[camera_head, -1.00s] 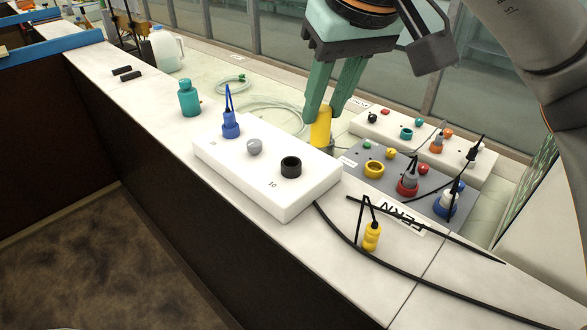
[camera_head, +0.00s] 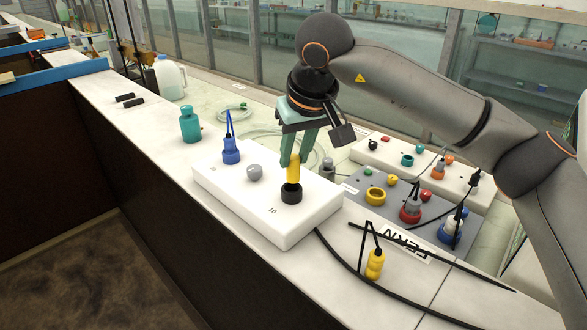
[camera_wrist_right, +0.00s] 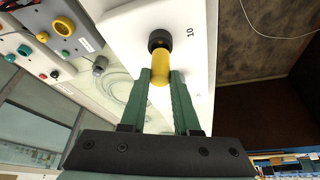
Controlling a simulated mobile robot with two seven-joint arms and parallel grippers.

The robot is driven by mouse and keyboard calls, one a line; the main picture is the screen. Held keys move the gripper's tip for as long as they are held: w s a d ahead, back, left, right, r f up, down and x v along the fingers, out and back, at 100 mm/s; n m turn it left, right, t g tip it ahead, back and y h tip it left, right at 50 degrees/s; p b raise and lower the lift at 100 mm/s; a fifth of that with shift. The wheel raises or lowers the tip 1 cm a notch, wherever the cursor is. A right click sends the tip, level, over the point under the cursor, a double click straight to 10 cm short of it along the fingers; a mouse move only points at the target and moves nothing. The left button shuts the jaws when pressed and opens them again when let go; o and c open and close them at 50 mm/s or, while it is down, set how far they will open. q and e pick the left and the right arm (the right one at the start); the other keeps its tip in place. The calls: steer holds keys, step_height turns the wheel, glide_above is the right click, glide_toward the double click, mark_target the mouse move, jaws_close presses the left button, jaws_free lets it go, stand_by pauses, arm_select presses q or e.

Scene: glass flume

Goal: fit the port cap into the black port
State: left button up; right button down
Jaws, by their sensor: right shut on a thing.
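The port cap is a yellow cylinder (camera_head: 293,169), held upright between the green fingers of my right gripper (camera_head: 292,160). The black port (camera_head: 291,194) is a round collar on the white block (camera_head: 228,204), close to the mark 10. The cap's lower end is right at the port's mouth in the head view; I cannot tell whether it is inside it. In the right wrist view the cap (camera_wrist_right: 161,92) lies between the fingers (camera_wrist_right: 161,84), and its far end meets the black port (camera_wrist_right: 159,41). My left gripper is not in view.
A blue plug (camera_head: 231,150) and a grey knob (camera_head: 254,173) stand on the same white block. A grey panel with coloured ports (camera_head: 375,195) lies to the right. A yellow plug (camera_head: 375,264) and a black cable (camera_head: 350,268) lie in front. A teal bottle (camera_head: 190,125) stands behind left.

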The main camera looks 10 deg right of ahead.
mark_target(294, 171)
steer(key=shift+w+f, duration=0.35)
steer(key=shift+f, duration=0.1)
step_height(294, 171, down, 3)
steer(key=shift+w+f, duration=0.15)
steer(key=shift+f, duration=0.3)
steer(key=c, duration=1.1)
jaws_free()
steer(key=o, duration=0.3)
steer(key=shift+w, duration=0.1)
steer(key=shift+o, duration=0.8)
steer(key=shift+r, duration=0.1)
